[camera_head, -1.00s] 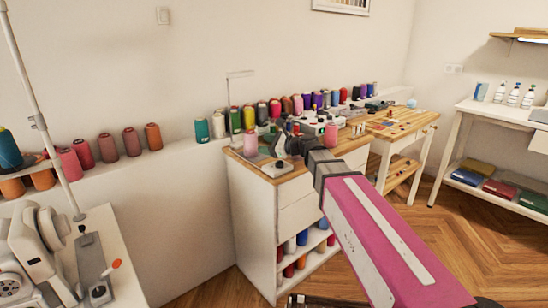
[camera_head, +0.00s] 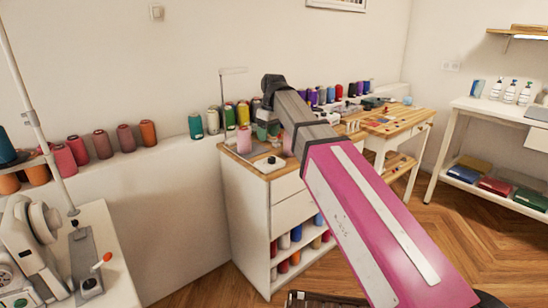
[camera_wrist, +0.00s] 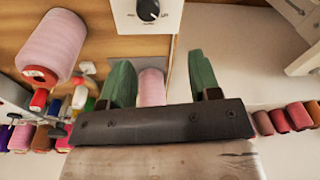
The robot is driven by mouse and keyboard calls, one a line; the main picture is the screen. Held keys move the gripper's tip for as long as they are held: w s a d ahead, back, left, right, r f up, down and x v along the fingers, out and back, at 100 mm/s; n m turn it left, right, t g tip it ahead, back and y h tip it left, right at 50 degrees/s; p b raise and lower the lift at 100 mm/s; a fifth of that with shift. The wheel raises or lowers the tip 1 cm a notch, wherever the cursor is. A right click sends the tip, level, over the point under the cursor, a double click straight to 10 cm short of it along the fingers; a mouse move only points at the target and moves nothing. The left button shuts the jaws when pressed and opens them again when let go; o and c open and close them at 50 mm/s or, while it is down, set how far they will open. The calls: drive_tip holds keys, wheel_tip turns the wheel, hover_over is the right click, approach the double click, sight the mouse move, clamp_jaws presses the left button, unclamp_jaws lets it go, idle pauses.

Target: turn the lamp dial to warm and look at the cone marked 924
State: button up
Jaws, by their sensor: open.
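A white box with a black round dial (camera_wrist: 148,10) is at the top edge of the wrist view, with small marks too blurred to read. In the head view the white box with its dark knob (camera_head: 270,163) sits on the wooden cabinet top. My gripper (camera_wrist: 160,83) has two green fingers spread apart with nothing between them, short of the dial. In the head view my arm hides much of the worktop. A pink cone (camera_wrist: 52,45) is left of the fingers; another pink cone (camera_wrist: 152,87) shows behind them. No 924 mark is legible.
Several coloured thread cones (camera_head: 195,126) line the wall ledge. A thin metal stand (camera_head: 222,100) rises from the cabinet's back left corner. A sewing machine (camera_head: 32,240) stands on a white table at lower left. Bare wooden floor (camera_head: 490,255) lies to the right.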

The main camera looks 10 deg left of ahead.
sight(272, 158)
drive_tip(key=shift+n+h, duration=0.7)
drive_tip(key=shift+n, duration=0.2)
drive_tip(key=f, duration=0.3)
drive_tip(key=d+f, duration=0.1)
drive_tip(key=f, duration=0.5)
drive_tip(key=shift+d+f, duration=0.1)
drive_tip(key=shift+d, duration=0.05)
drive_tip(key=c, duration=0.9)
